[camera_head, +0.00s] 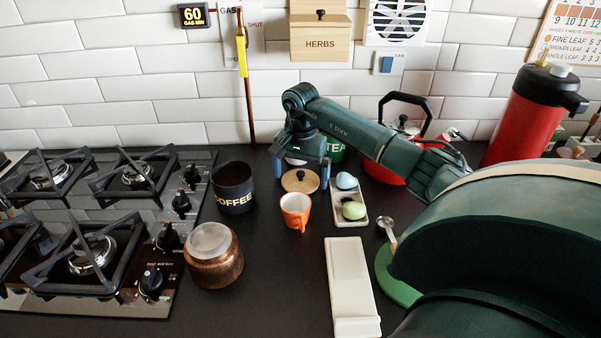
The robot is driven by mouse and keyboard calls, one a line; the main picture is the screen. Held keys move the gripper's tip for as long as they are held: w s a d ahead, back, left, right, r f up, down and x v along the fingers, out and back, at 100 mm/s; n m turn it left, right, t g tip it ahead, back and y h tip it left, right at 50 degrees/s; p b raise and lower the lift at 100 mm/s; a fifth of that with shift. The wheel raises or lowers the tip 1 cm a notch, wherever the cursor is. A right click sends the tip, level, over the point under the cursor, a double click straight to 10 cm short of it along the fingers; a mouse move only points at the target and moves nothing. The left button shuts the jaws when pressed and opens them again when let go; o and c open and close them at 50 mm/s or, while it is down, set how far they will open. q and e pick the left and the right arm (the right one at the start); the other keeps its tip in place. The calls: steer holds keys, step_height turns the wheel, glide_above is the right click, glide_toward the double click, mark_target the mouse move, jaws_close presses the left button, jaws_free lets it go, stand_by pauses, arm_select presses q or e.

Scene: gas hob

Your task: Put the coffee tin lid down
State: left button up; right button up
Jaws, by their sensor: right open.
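The coffee tin (234,201) is black, marked COFFEE, and stands without its lid on the dark counter beside the hob. The round wooden lid (292,184) with a black knob appears to lie flat on the counter, right of the tin and behind an orange cup. My right gripper (301,172) reaches in from the right and points down over the lid. Its two blue-grey fingers are apart, one on each side of the knob, and do not appear to touch it. My left gripper is not in view.
The orange cup (296,211) stands just in front of the lid. A tray (348,218) with egg-shaped items lies to its right, and a copper pot (214,261) stands front left. A green TEA tin (337,152) and red kettle (381,171) stand behind.

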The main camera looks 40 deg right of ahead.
mark_target(300, 172)
step_height(300, 172, up, 12)
stand_by(0.4)
stand_by(0.5)
